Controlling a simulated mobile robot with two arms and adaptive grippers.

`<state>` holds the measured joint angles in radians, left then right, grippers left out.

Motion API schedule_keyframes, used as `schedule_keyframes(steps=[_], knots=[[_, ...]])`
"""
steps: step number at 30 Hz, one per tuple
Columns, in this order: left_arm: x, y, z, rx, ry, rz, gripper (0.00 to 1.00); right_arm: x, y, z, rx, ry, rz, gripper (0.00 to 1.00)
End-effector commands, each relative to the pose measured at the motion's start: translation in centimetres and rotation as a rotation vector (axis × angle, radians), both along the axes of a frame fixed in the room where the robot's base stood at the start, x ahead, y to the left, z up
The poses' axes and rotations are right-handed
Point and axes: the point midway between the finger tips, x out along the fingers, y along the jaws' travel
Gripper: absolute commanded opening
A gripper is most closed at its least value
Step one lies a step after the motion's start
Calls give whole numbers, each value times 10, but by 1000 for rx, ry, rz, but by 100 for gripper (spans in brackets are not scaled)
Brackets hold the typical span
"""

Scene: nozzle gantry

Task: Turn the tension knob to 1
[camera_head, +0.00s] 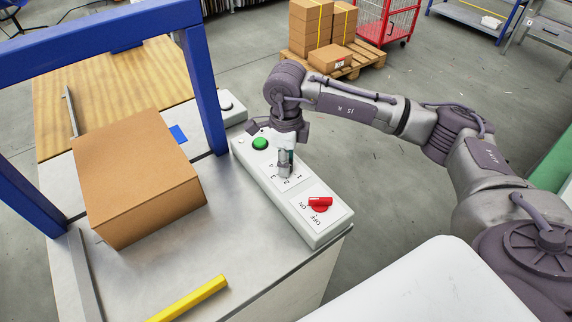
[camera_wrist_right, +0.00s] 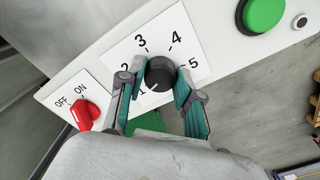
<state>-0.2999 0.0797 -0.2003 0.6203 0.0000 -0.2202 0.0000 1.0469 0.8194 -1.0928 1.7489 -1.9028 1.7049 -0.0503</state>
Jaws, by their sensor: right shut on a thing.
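The tension knob (camera_wrist_right: 160,73) is black and round, on a white plate with numbers 1 to 5, in the right wrist view. A small pale mark shows on its lower side, towards the 1. My right gripper (camera_wrist_right: 159,88) is shut on the knob, with a teal finger at either side. In the head view my right gripper (camera_head: 285,163) points down onto the control box (camera_head: 325,237) and hides the knob. My left gripper is not in view.
A red ON/OFF switch (camera_head: 320,204) and a green button (camera_head: 260,144) flank the number plate on the box. A cardboard box (camera_head: 140,175) sits on the table under the blue frame (camera_head: 207,95). A yellow bar (camera_head: 195,298) lies near the front.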

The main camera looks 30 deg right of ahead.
Motion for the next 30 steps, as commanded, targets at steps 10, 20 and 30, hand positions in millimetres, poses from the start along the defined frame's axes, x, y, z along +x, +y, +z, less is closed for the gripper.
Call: schedule_keyframes(steps=[10,20,30], knots=[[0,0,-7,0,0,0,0,1,0,1,1,-3,66,0],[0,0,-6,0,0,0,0,1,0,1,0,-3,68,0],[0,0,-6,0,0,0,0,1,0,1,0,-1,67,60]])
